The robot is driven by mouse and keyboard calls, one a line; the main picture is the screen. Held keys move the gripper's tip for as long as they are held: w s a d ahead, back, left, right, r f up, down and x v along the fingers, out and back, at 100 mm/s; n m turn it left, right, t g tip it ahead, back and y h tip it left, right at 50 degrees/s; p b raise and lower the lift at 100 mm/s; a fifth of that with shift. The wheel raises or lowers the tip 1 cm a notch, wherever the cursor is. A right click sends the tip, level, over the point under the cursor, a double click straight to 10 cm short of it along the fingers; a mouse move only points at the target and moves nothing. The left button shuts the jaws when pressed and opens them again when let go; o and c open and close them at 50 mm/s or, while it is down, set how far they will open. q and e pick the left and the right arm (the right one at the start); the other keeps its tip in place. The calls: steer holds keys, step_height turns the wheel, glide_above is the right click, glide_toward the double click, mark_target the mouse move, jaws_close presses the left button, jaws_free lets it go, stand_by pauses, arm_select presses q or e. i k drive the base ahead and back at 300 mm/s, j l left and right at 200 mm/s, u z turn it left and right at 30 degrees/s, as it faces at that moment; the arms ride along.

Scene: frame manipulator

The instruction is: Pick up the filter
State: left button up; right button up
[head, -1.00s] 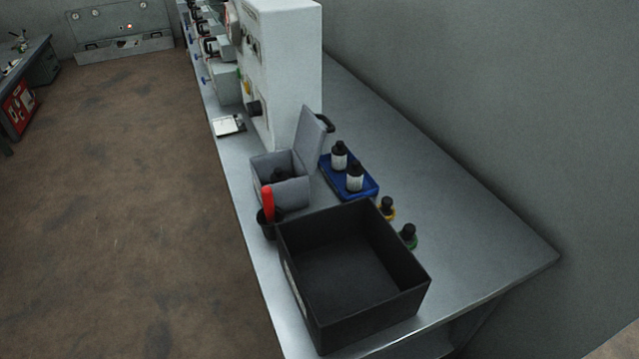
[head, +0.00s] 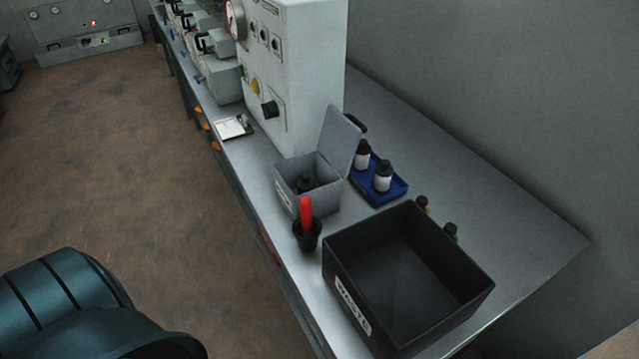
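An open grey box (head: 289,185) with its lid raised stands on the metal bench. A dark, round-topped object (head: 306,182) sits inside it; I cannot tell whether this is the filter. A black cup (head: 308,241) with a red-handled item (head: 306,212) upright in it stands in front of the grey box. Neither gripper is in view. A dark teal part of my own arm shows at the lower left, away from the bench.
An open black bin labelled WASTE (head: 352,309) stands at the bench's near end and looks empty. A blue tray (head: 395,194) holds two black-capped bottles. Two small dark-capped bottles stand behind the bin. A white machine (head: 305,80) stands behind; a clipboard (head: 235,127) lies beside it.

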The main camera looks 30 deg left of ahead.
mark_target(306, 182)
steer(key=j, duration=0.4)
steer(key=k+j+z, duration=0.15)
steer(key=j, duration=0.3)
steer(key=k+j, duration=0.1)
steer(key=j, duration=0.3)
steer(key=k+j+z, duration=0.15)
steer(key=j, duration=0.3)
steer(key=i, duration=0.05)
